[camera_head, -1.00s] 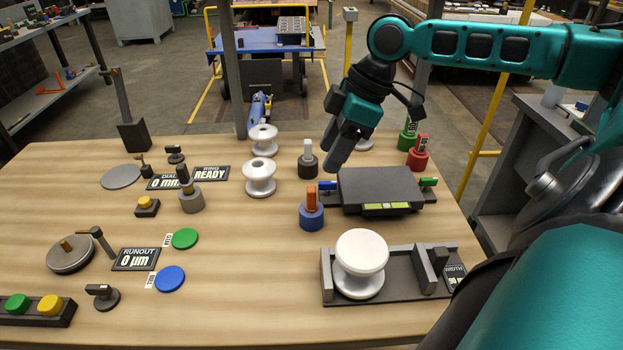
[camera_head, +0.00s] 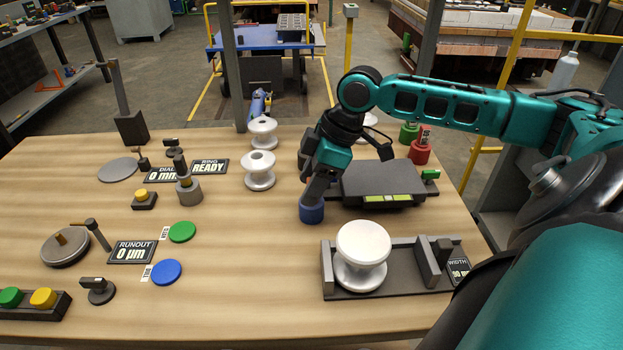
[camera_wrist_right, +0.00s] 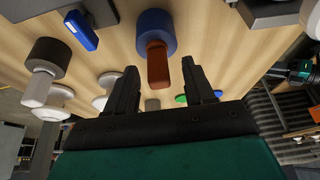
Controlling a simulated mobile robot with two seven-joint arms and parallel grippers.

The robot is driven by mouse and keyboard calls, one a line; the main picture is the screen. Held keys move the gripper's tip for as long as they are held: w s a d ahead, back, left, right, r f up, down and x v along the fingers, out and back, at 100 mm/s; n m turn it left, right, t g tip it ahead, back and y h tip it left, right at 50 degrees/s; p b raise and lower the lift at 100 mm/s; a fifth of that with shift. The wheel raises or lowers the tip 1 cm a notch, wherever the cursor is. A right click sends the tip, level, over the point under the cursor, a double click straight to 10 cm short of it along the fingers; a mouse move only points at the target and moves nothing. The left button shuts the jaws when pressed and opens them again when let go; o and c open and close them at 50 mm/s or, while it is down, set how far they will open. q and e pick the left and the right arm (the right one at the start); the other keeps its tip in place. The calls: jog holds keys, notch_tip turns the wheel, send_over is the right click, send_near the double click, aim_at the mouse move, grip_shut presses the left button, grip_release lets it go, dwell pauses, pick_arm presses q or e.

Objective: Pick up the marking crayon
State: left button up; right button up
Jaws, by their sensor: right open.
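An orange-brown crayon-like stick (camera_wrist_right: 157,66) stands in a round blue holder (camera_wrist_right: 156,30) in the right wrist view. In the head view the blue holder (camera_head: 311,211) is on the table left of the dark scale-like block, and my gripper hides the stick. My right gripper (camera_wrist_right: 159,72) is open, its two fingers on either side of the stick with gaps between. In the head view the right gripper (camera_head: 314,190) is tilted down just above the holder. My left gripper is out of view.
The dark flat block (camera_head: 382,182) is close on the right. White insulators (camera_head: 259,170) stand behind left. A fixture (camera_head: 410,290) with a white insulator (camera_head: 362,252) is in front. A dark holder with a whitish stick (camera_wrist_right: 36,88) stands beside. Red holder (camera_head: 419,152) is at the back right.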

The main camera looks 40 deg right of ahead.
grip_shut()
dwell(0.4)
